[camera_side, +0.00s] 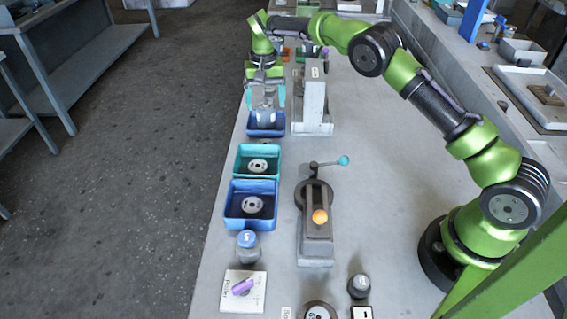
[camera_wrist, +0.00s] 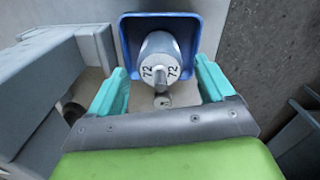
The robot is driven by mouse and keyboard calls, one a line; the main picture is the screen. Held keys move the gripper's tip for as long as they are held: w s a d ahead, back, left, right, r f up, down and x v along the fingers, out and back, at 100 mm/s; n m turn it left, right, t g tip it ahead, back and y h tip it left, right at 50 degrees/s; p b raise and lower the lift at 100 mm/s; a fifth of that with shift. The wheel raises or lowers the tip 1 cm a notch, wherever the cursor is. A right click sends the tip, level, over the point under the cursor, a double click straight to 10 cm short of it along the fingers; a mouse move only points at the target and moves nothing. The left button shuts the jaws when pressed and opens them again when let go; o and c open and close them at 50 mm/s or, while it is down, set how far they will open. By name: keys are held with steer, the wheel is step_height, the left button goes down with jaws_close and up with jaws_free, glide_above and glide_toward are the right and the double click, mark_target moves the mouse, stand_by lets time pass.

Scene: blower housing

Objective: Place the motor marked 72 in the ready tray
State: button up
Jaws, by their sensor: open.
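The motor marked 72 (camera_wrist: 160,58) is a grey cylinder with a pale face and a shaft, with "72" printed on each side of the shaft. It stands in a small blue tray (camera_wrist: 127,40) in the wrist view. In the side view the motor (camera_side: 266,116) shows at the far blue tray (camera_side: 266,132), partly covered by my gripper. My gripper (camera_wrist: 158,85) has its two teal fingers spread on either side of the motor, with gaps. In the side view my gripper (camera_side: 266,98) is directly over that tray. No label naming the tray is readable.
A grey block-shaped fixture (camera_side: 313,95) stands close right of the tray. Nearer are a teal tray (camera_side: 242,162) and a larger blue tray (camera_side: 232,213), each holding a round part. A blue-topped motor (camera_side: 247,247) and a lever clamp (camera_side: 316,240) stand nearby.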

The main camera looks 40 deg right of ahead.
step_height(320, 180, up, 9)
steer(key=shift+f, duration=0.2)
step_height(320, 180, up, 6)
steer(key=f, duration=0.1)
glide_above(273, 107)
steer(key=s+r+n+t+y, duration=0.15)
steer(key=s+r+t, duration=0.25)
steer(key=s+r, duration=0.85)
steer(key=s+a+f+t, duration=0.1)
steer(key=s+f, duration=0.2)
steer(key=s, duration=0.4)
steer(key=s+a+f+n+t, duration=0.1)
steer(key=s+f, duration=0.1)
steer(key=s, duration=0.5)
steer(key=s+a+f+t, duration=0.1)
steer(key=s+f, duration=0.2)
steer(key=s, duration=0.4)
steer(key=shift+f, duration=0.3)
steer(key=shift+a+y, duration=0.1)
steer(key=shift+y, duration=0.15)
